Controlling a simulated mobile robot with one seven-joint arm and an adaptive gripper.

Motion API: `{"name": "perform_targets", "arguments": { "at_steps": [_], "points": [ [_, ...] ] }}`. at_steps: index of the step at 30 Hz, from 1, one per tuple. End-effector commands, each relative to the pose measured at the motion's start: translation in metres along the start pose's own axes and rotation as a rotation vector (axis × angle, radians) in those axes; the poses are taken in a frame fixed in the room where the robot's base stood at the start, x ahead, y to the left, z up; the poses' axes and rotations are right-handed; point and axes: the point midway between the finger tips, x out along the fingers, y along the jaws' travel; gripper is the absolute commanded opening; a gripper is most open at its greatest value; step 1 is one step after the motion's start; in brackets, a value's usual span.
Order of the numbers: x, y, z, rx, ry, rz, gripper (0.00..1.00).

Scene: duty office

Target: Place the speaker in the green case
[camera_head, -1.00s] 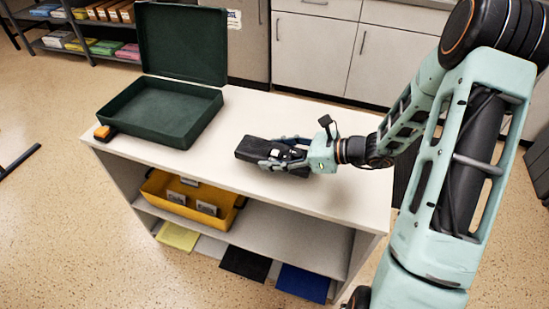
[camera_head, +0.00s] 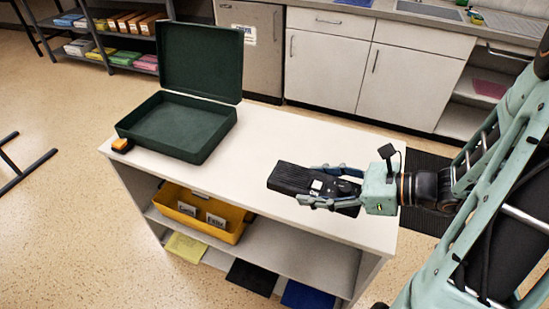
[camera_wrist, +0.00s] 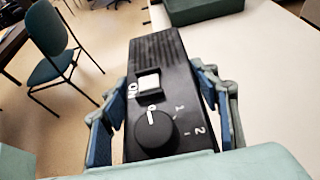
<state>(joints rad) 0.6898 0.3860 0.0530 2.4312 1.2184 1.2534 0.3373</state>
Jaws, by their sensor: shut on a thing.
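The speaker is a black box (camera_head: 292,179) with a dial and a white switch, seen close up in the wrist view (camera_wrist: 158,80). My gripper (camera_head: 330,187) is shut on it, with fingers on both its sides. The speaker is over the right part of the white shelf top; whether it touches the top I cannot tell. The green case (camera_head: 178,143) lies open on the left part of the top, its lid raised at the back. Its inside looks empty. A corner of it shows in the wrist view (camera_wrist: 200,8).
A small orange and black object (camera_head: 122,145) lies by the case's left corner. A yellow bin (camera_head: 225,234) is on the shelf below. The white top (camera_head: 255,145) between case and speaker is clear. In the wrist view, a green chair (camera_wrist: 48,45) stands at left.

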Motion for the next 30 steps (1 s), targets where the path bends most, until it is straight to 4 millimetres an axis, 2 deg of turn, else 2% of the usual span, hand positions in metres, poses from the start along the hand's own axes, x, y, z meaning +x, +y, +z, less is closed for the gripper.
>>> {"name": "perform_targets", "arguments": {
  "at_steps": [5,15,30],
  "points": [
    [-0.008,-0.012,0.017,0.008,-0.007,-0.019,0.11],
    [-0.018,-0.052,0.044,0.030,-0.015,-0.084,0.11],
    [-0.027,-0.101,0.066,0.070,-0.007,-0.173,0.11]
  ]
}}
